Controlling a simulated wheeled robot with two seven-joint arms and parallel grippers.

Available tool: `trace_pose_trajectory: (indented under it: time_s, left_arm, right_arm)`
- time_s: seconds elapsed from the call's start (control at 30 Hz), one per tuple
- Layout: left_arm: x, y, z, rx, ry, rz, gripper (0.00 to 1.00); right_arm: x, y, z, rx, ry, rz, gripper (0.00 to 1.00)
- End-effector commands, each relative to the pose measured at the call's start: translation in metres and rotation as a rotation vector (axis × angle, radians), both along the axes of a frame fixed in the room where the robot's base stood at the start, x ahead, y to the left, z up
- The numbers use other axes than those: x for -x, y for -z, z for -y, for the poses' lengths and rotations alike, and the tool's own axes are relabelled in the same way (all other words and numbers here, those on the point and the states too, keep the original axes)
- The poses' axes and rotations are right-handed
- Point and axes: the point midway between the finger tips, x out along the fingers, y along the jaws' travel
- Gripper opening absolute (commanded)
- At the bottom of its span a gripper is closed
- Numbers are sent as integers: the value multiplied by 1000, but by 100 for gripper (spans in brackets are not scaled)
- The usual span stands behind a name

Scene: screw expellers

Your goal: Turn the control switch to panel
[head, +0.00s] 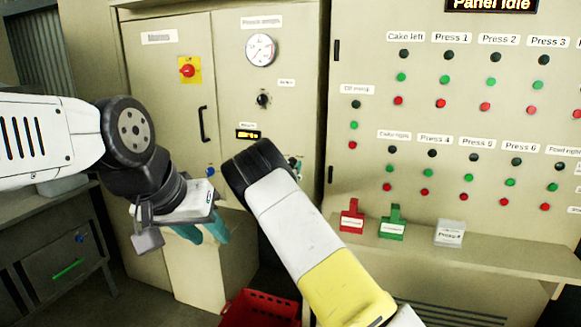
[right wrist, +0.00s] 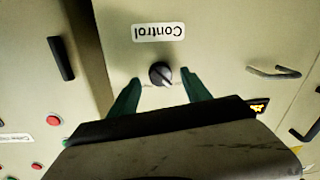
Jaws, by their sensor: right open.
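The control switch (right wrist: 161,74) is a round dark knob with a pale pointer line on the beige cabinet door. It shows in the right wrist view, which is upside down, beside a white label reading "Control" (right wrist: 158,32). My right gripper (right wrist: 157,78) is open, with one green finger on each side of the knob; contact is not clear. In the head view my right forearm and wrist hide the knob, and only a bit of the right gripper (head: 295,165) shows. My left gripper (head: 203,232) hangs low before the cabinet, its teal fingers pointing down and partly hidden.
The cabinet carries a yellow-backed red switch (head: 188,69), a gauge (head: 261,50), another black knob (head: 263,100) and a handle (head: 204,124). At right is a panel of lamps and buttons above a ledge (head: 470,255) with coloured tags. A red crate (head: 262,308) stands below.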

Motion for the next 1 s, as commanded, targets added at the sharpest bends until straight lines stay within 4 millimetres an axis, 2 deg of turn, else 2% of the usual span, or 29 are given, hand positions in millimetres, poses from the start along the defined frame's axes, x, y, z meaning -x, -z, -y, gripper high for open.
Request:
trace_pose_trajectory:
  time_s: [0.13, 0.43, 0.47, 0.73, 1.0]
  left_arm:
    - [0, 0, 0, 0, 0, 0, 36]
    - [0, 0, 0, 0, 0, 0, 36]
    - [0, 0, 0, 0, 0, 0, 36]
    - [0, 0, 0, 0, 0, 0, 36]
    - [0, 0, 0, 0, 0, 0, 36]
  right_arm:
    - [-13, 0, 3, 1, -1, 0, 56]
    - [-16, 0, 3, 1, -2, -2, 56]
    - [-16, 0, 4, 1, -2, -2, 54]
    - [-15, 0, 3, -1, -2, -2, 1]
    - [-15, 0, 3, -20, -2, 4, 0]
